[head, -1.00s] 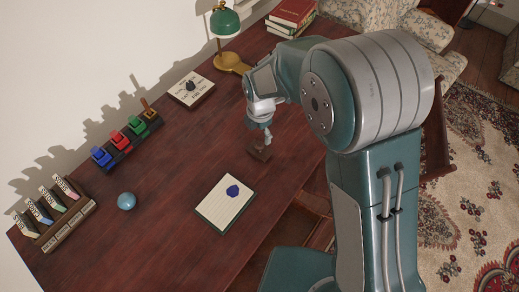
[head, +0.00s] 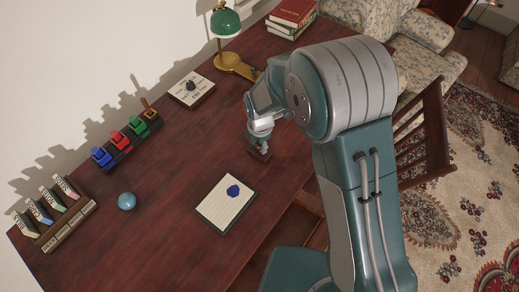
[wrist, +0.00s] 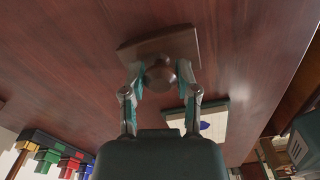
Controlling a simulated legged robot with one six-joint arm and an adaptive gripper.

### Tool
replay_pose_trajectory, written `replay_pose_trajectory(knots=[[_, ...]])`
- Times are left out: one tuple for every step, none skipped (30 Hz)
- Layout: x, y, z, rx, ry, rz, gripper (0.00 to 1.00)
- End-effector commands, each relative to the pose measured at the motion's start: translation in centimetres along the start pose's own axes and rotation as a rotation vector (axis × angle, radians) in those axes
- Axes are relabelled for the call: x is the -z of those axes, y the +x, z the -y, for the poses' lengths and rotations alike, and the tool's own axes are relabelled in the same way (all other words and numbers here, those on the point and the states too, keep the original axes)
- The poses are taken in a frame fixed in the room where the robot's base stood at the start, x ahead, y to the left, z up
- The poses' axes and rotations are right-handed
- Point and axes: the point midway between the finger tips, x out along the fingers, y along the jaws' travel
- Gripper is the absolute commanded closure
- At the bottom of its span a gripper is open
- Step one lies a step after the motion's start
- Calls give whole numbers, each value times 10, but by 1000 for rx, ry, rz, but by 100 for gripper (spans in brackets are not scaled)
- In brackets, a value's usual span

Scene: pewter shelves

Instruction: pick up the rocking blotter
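The rocking blotter, a brown wooden block with a round knob, rests on the dark red desk; its edge shows below my gripper in the head view (head: 260,156). The wrist view shows its flat board (wrist: 187,42) and its knob (wrist: 160,75). My gripper (wrist: 161,70) is open, with one finger on each side of the knob. The fingers are close to the knob; I cannot tell whether they touch it. In the head view my gripper (head: 260,142) hides most of the blotter.
A notepad with a blue blot (head: 224,206) lies left of the blotter, and a blue ball (head: 126,201) farther left. A stamp rack (head: 124,150), a card holder (head: 60,222), a calendar-like block (head: 191,90), a green lamp (head: 226,25) and books (head: 291,14) line the back. Desk around the blotter is clear.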

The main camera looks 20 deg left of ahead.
Motion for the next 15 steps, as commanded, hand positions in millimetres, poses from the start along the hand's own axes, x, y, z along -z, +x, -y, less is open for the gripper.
replay_pose_trajectory(knots=[[0, 1, 0, 2, 0, 0, 100], [0, 1, 0, 2, 0, 0, 100], [0, 1, 0, 2, 0, 0, 100], [0, 1, 0, 2, 0, 0, 100], [0, 1, 0, 2, 0, 0, 100], [0, 1, 0, 2, 0, 0, 100], [0, 1, 0, 2, 0, 0, 100], [0, 1, 0, 2, 0, 0, 100], [0, 1, 0, 2, 0, 0, 100], [0, 0, 0, 2, 0, 0, 100], [0, -1, 0, 2, 0, 0, 100], [0, -4, 0, 1, 0, 0, 100], [0, -6, 0, 1, 0, 0, 100], [0, -9, 0, 1, 0, 0, 100], [0, -14, -1, 0, 0, 0, 100]])
